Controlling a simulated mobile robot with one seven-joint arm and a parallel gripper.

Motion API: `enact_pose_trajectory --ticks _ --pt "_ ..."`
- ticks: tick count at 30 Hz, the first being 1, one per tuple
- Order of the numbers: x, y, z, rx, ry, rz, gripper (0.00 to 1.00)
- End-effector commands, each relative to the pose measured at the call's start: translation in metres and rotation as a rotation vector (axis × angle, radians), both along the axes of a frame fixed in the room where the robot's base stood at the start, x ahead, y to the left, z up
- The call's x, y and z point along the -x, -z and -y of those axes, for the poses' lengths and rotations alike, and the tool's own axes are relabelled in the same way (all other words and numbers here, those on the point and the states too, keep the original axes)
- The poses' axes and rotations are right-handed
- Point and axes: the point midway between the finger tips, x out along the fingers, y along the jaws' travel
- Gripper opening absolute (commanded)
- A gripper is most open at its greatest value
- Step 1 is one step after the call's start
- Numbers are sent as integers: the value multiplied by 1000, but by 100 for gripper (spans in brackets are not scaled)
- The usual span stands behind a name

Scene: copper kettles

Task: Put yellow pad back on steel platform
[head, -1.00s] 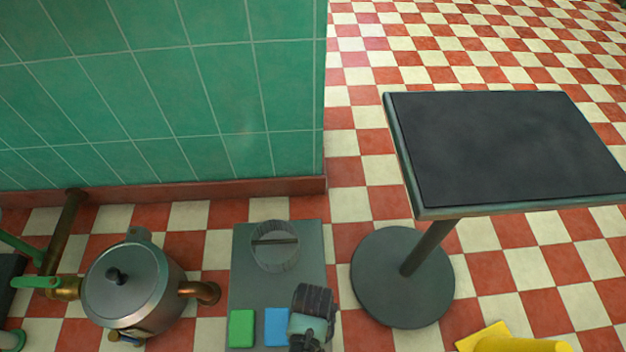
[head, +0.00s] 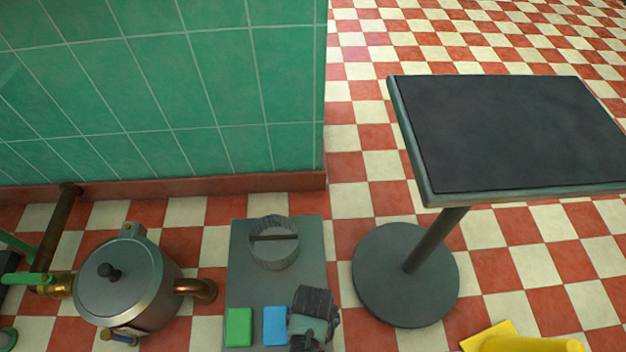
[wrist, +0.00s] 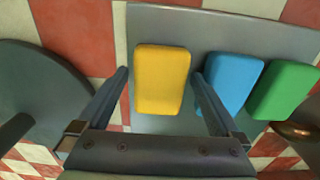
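The yellow pad (wrist: 162,80) lies on the grey steel platform (wrist: 220,22) in the wrist view, beside the blue pad (wrist: 234,80). It looks flat, at about the same level as the other pads. My gripper (wrist: 160,76) is open, with one finger on each side of the yellow pad and a narrow gap on both sides. In the head view the platform (head: 245,285) stands on the floor, and my wrist hides the yellow pad at its front right. The blue pad (head: 275,325) and green pad (head: 239,327) sit to the left of my wrist.
A round steel piece (head: 274,250) stands at the platform's back. A kettle (head: 125,285) with copper pipes is on the left. A dark-topped table (head: 510,130) with a round base (head: 405,285) is on the right. A yellow object (head: 515,342) lies at the lower right.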

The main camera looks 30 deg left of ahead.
Motion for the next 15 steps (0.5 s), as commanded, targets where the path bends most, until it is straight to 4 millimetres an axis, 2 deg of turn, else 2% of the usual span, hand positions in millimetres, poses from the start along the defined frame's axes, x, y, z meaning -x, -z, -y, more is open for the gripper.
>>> enact_pose_trajectory --ticks 5,8,15 --pt "0 -3 0 -1 0 1 100" --pt "0 -12 0 -1 0 1 100" --pt "0 -56 0 -1 0 1 100"
